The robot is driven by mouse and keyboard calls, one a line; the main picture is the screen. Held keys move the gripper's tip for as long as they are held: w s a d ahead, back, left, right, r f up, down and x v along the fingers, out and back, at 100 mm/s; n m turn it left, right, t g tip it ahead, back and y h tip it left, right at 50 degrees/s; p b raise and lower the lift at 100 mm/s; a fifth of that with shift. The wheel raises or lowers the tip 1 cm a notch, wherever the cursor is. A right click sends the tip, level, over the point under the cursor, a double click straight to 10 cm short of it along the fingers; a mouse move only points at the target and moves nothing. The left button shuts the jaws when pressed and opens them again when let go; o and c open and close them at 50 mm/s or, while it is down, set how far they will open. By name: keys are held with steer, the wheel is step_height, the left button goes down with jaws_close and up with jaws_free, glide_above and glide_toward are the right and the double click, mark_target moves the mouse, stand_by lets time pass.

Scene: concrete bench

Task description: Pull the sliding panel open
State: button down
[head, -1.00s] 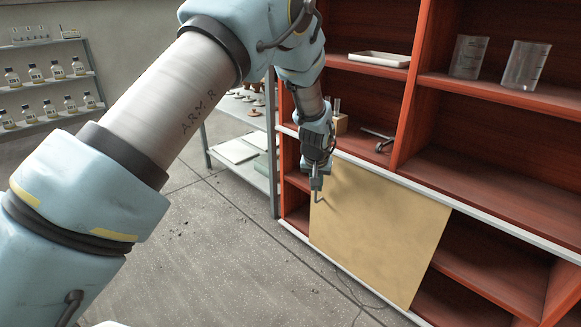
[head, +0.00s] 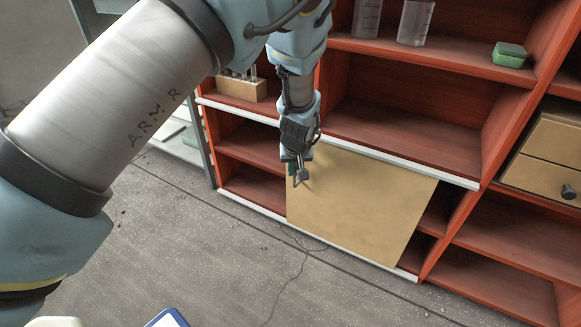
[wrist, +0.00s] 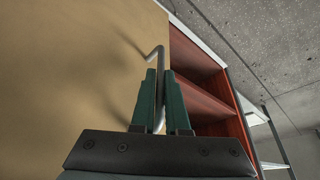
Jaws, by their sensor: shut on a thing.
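The sliding panel (head: 365,205) is a plain tan board in the lower part of a red-brown wooden cabinet, between pale rails. Open compartments show on both sides of it, wider on its left. My gripper (head: 300,178) is at the panel's left edge. In the wrist view my gripper (wrist: 160,75) has its green fingers shut on the thin bent metal handle (wrist: 155,51), whose hooked end shows beyond the fingertips. The tan panel face (wrist: 60,70) fills the left of that view, and its edge runs beside the open compartment.
The upper shelves hold a wooden rack (head: 241,88), glass beakers (head: 415,22) and a green box (head: 510,54). A drawer unit (head: 548,160) stands at the right. The pale lower rail (head: 255,218) edges the cabinet. The concrete floor (head: 200,260) before it is mostly clear.

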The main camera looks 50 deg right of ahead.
steer(key=c, duration=0.9)
jaws_free()
steer(key=p+v, duration=0.3)
steer(key=v, duration=0.7)
steer(key=shift+a+r, duration=0.1)
steer(key=shift+r, duration=0.25)
